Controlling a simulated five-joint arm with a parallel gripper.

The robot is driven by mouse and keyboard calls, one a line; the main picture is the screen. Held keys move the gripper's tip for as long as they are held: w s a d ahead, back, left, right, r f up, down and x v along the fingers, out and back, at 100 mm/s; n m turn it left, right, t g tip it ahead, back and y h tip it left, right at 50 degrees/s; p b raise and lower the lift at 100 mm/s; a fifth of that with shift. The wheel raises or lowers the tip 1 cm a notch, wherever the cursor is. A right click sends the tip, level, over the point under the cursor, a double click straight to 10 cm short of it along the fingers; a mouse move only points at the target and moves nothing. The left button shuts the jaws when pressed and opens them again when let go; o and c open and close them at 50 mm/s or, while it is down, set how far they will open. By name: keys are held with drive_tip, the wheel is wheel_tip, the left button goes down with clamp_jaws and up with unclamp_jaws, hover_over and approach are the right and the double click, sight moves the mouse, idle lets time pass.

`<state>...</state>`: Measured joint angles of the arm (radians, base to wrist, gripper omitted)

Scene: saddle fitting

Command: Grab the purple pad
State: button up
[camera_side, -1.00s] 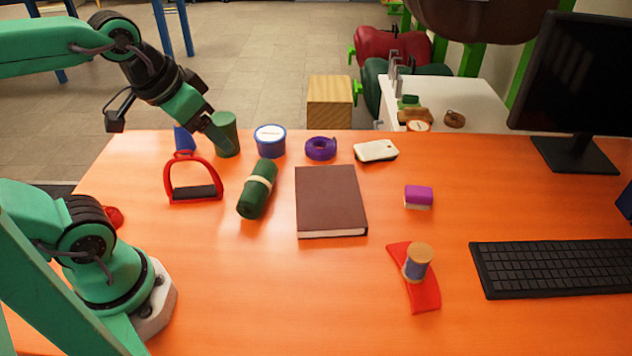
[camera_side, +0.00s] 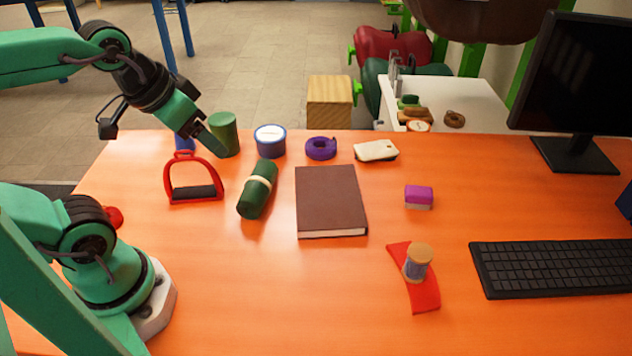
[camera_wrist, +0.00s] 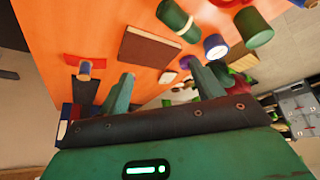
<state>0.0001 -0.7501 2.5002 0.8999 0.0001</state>
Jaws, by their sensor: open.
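The purple pad (camera_side: 418,194) is a small block, purple on top with a pale lower edge. It lies on the orange table right of the brown book, in the side view. I cannot make it out clearly in the wrist view. My gripper (camera_side: 222,148) is at the back left of the table, in front of the green cup and far to the left of the pad. In the wrist view my gripper (camera_wrist: 163,88) has its two fingers apart, with nothing between them.
A brown book (camera_side: 330,200), a green roll (camera_side: 258,190) and a red stirrup (camera_side: 193,180) lie between. A spool (camera_side: 418,262) stands on a red strip (camera_side: 425,295) in front of the pad. A keyboard (camera_side: 555,268) is at right. Table around the pad is clear.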

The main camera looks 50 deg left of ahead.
drive_tip(key=w+d+r+m+g, duration=0.1)
drive_tip(key=w+r, duration=0.1)
drive_tip(key=w, duration=0.3)
drive_tip(key=w+d+r+m, duration=0.2)
drive_tip(key=w, duration=0.4)
drive_tip(key=m+g, duration=0.4)
drive_tip(key=m, duration=0.3)
hover_over(414, 190)
drive_tip(key=f, duration=1.9)
drive_tip(key=shift+s+a, duration=0.15)
drive_tip(key=shift+a, duration=0.15)
drive_tip(key=shift+d+f+g, duration=0.25)
drive_tip(key=shift+f+g, duration=0.05)
drive_tip(key=shift+f, duration=4.25)
drive_tip(key=shift+w, duration=0.2)
drive_tip(key=c, duration=1.1)
